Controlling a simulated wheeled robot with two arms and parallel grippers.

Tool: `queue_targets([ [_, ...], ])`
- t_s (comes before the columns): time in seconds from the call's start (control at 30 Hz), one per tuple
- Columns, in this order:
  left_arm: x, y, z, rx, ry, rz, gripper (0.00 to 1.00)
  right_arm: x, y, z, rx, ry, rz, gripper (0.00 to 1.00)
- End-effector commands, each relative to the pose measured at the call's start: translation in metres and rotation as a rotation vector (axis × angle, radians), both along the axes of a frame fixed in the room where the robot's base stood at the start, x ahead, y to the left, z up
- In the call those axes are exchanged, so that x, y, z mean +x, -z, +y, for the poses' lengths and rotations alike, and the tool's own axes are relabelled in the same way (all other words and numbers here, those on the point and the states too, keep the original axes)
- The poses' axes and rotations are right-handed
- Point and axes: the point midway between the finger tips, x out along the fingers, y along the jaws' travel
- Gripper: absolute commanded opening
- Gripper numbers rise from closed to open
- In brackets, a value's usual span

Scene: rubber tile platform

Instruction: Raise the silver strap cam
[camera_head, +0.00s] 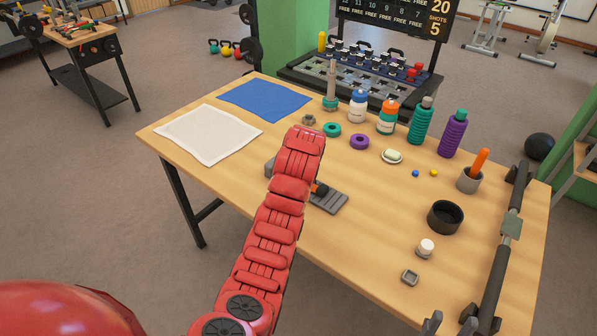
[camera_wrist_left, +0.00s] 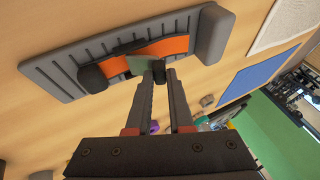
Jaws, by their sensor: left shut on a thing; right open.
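The strap base (camera_wrist_left: 60,70) is a grey ribbed board with a raised end block and an orange strap (camera_wrist_left: 170,47) across it. The silver strap cam (camera_wrist_left: 141,65) is a small grey-green plate over the strap, beside a dark roller. My left gripper (camera_wrist_left: 159,74) is shut on the cam at its near edge; the fingertips partly hide the contact. In the head view my red left arm covers the left gripper and most of the strap base (camera_head: 330,197). My right gripper (camera_head: 449,324) is open and empty at the bottom edge, near the table front.
A long dark bar (camera_head: 505,235) lies along the right edge. Bare tabletop lies right of the strap base.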

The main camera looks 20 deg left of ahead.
Motion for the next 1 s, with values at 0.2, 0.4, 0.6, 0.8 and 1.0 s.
queue_targets([
  [0.2, -0.004, 0.000, -0.013, 0.182, 0.004, -0.065, 0.00, 0.000, 0.012, 0.000, 0.000, 0.000, 0.000, 0.50],
  [0.4, -0.007, -0.001, -0.020, 0.319, 0.002, -0.115, 0.00, 0.000, 0.020, 0.000, 0.000, 0.000, 0.000, 0.50],
  [0.6, -0.009, -0.001, -0.025, 0.414, 0.002, -0.149, 0.00, 0.000, 0.025, 0.000, 0.000, 0.000, 0.000, 0.50],
  [0.8, -0.010, -0.001, -0.026, 0.463, -0.002, -0.165, 0.00, 0.000, 0.027, 0.000, 0.000, 0.000, 0.000, 0.50],
  [1.0, -0.010, -0.001, -0.027, 0.476, -0.001, -0.170, 0.00, 0.000, 0.028, 0.000, 0.000, 0.000, 0.000, 0.50],
])
